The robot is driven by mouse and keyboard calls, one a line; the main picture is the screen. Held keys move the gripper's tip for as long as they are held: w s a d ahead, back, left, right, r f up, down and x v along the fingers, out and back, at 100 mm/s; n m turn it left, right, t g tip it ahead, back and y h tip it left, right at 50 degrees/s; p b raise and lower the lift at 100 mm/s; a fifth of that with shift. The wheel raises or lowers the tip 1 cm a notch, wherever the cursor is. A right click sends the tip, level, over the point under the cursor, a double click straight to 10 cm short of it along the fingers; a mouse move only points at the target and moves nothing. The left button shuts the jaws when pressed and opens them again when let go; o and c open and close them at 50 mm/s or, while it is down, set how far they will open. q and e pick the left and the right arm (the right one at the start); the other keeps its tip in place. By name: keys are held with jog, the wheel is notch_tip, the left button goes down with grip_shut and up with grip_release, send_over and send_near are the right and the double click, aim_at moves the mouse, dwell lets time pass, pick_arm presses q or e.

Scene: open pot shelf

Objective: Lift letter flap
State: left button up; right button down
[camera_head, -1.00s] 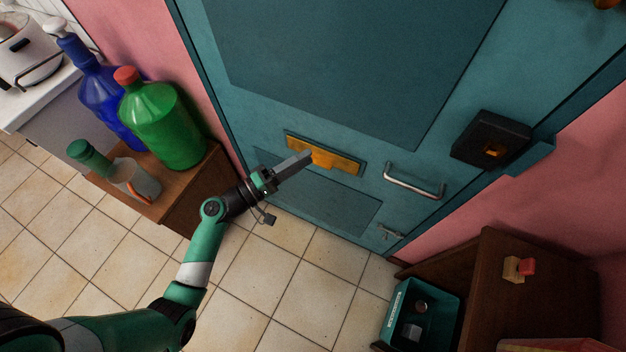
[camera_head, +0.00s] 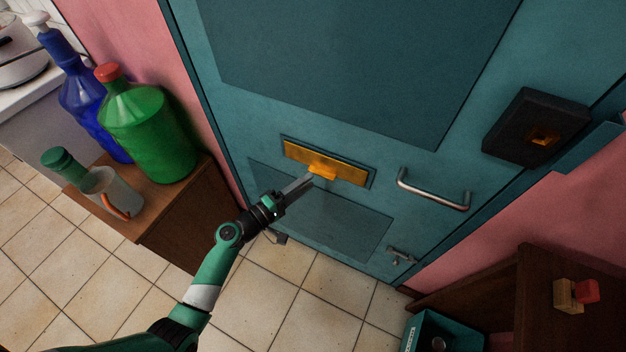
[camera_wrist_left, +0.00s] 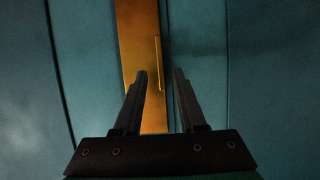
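The letter flap (camera_head: 340,167) is a yellow-gold plate in a dark frame on the teal door. A small lip stands out at its lower edge, and the flap looks closed. My left gripper (camera_head: 310,180) points at this lip from below left. In the left wrist view the flap (camera_wrist_left: 137,40) runs as an upright gold band, with the lip (camera_wrist_left: 159,62) beyond the fingertips. The fingers of my left gripper (camera_wrist_left: 160,75) are apart with nothing held between them. I cannot tell whether a fingertip touches the flap. My right gripper is not in view.
A metal handle (camera_head: 435,192) and a black lock box (camera_head: 535,127) are on the door's right. A teal bin (camera_head: 440,335) is at lower right.

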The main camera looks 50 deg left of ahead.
aim_at(318, 175)
pick_arm(q)
jog(key=shift+w+d, duration=0.1)
jog(key=shift+w, duration=1.45)
jog(key=shift+c, duration=0.2)
grip_shut()
